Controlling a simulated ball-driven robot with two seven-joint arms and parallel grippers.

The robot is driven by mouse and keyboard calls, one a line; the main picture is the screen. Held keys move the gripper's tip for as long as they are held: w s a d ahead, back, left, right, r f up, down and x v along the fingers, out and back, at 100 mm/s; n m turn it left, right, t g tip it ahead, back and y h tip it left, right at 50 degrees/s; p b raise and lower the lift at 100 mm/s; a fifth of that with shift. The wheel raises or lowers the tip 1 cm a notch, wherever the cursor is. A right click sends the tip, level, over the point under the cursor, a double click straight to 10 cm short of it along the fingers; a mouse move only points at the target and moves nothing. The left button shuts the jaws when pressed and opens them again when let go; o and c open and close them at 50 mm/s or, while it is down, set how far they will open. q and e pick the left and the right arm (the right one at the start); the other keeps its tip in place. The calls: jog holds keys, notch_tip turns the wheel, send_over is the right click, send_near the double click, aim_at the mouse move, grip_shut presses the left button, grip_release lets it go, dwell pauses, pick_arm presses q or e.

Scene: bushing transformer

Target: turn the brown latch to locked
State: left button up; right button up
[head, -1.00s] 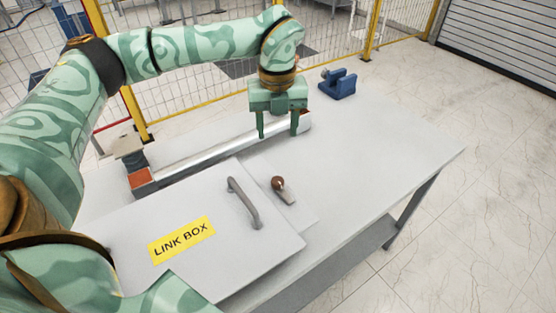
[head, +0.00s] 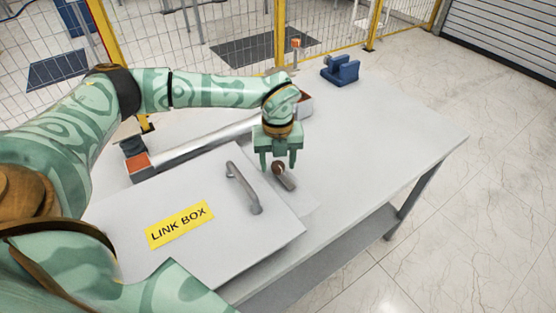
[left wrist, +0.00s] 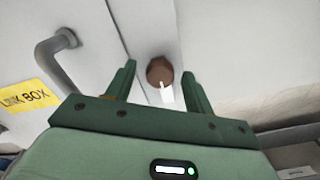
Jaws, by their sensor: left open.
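The brown latch (head: 278,168) is a round knob with a grey lever on the light panel to the right of the link box door (head: 200,245). Its lever points down and to the right in the head view. In the left wrist view the brown knob (left wrist: 159,71) lies beyond and between my two fingertips, with a pale lever below it. My left gripper (head: 278,168) is open, with its fingers pointing down above and around the knob; I cannot tell whether they touch it. My right gripper is not in view.
The grey door handle (head: 243,188) stands up just left of the latch. A silver cylinder (head: 205,140) with orange-topped end blocks lies behind. A blue clamp-like block (head: 340,69) sits at the back. The table's right side (head: 390,150) is clear.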

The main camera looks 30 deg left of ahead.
pick_arm(q)
jog(key=c, duration=1)
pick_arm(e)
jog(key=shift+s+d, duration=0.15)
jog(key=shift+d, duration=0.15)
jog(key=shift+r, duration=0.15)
